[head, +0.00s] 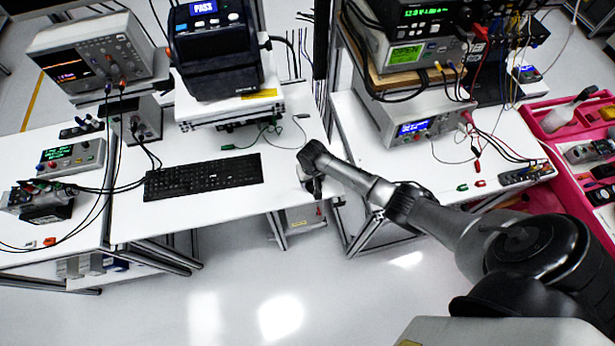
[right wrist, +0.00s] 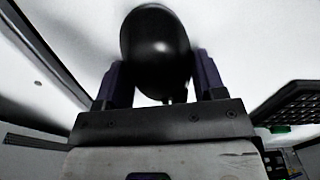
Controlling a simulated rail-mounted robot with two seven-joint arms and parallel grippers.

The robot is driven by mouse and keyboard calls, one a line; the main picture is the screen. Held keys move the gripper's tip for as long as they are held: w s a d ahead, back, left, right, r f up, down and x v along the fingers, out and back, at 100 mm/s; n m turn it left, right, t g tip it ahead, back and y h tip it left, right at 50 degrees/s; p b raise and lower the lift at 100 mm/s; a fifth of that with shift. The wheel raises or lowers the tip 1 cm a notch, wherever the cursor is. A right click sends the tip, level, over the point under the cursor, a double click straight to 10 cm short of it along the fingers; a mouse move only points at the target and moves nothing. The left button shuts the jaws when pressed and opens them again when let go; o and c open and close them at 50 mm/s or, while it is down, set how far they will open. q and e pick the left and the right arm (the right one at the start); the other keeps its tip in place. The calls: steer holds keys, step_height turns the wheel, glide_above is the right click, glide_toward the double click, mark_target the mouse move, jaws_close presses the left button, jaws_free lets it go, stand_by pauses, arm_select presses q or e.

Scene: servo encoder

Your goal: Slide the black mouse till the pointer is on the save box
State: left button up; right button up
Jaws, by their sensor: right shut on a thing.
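The black mouse (right wrist: 155,50) is a glossy rounded shape on the white table in the right wrist view. My right gripper (right wrist: 161,72) has one purple-dark finger on each side of it and is shut on it. In the head view my right gripper (head: 314,186) is low at the right edge of the middle table, right of the keyboard; the arm hides the mouse there. A black device (head: 215,55) with a small screen reading PASS (head: 203,7) stands behind the keyboard. I make out no pointer or save box. My left gripper is not in view.
A black keyboard (head: 203,177) lies left of my right gripper, on the middle white table (head: 150,222). Green-ended leads (head: 245,143) lie behind it. A gap separates this table from the right bench (head: 385,165) with its instruments. Table space between keyboard and gripper is clear.

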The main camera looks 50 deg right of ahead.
steer(key=shift+s+d+p, duration=0.55)
steer(key=shift+s+d, duration=0.2)
steer(key=shift+d, duration=0.05)
steer(key=shift+s+d+p, duration=0.45)
steer(key=shift+s+d, duration=0.2)
steer(key=o, duration=1)
steer(key=shift+r, duration=0.1)
